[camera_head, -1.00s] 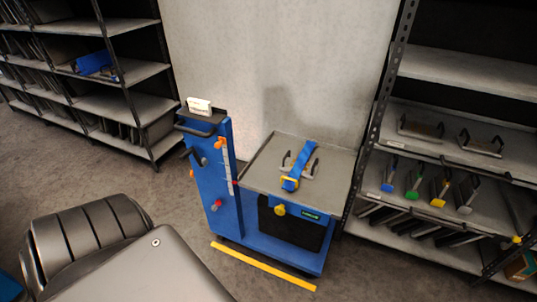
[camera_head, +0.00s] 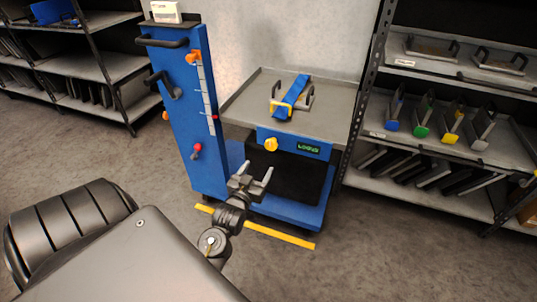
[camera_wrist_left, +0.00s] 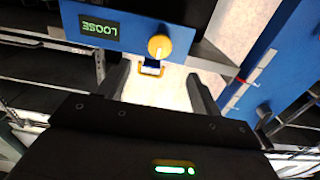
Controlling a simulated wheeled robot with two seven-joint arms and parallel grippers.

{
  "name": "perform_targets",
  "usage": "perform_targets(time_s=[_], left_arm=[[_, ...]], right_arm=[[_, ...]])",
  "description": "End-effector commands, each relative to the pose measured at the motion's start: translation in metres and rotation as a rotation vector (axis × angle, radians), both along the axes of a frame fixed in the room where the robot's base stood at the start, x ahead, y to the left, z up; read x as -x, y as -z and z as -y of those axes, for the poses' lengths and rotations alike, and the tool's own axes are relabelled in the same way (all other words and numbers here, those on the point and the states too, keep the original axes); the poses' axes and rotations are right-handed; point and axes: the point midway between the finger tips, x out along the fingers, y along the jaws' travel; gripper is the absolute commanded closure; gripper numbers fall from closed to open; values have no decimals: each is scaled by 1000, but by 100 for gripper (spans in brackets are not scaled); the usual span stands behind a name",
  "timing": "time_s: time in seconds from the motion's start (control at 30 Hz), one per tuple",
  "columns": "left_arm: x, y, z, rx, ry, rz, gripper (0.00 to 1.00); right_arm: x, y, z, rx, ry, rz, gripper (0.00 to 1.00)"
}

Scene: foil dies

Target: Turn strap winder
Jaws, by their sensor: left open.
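The strap winder is a round yellow knob (camera_head: 271,144) on the blue front panel of a cart. A display (camera_head: 308,148) beside it reads LOOSE in the left wrist view (camera_wrist_left: 99,29). A blue strap (camera_head: 292,92) with a yellow buckle (camera_head: 281,108) lies over a handled metal plate on the cart's grey top (camera_head: 251,97). My left gripper (camera_head: 254,180) is open and empty, below and in front of the knob, apart from it. In the left wrist view the knob (camera_wrist_left: 159,46) shows beyond and between the open fingers (camera_wrist_left: 158,88). My right gripper is out of view.
A tall blue panel (camera_head: 180,110) with a black handle and levers rises at the cart's left. A shelf rack (camera_head: 430,170) with coloured-ended dies stands close at its right. A yellow floor strip (camera_head: 270,234) lies in front. Another rack (camera_head: 95,70) stands far left.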

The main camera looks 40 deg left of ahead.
Motion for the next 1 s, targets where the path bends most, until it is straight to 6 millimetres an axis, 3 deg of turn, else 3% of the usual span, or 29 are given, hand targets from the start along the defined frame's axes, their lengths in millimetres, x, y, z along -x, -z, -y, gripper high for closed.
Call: perform_targets(time_s=[0.27, 0.7, 1.0], left_arm=[[-10, -4, -4, -3, -2, 8, 35], [-82, -2, -30, -1, -2, 7, 35], [-101, -2, -36, -2, -1, 5, 35]], right_arm=[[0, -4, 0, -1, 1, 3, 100], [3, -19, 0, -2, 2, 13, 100], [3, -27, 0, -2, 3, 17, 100]])
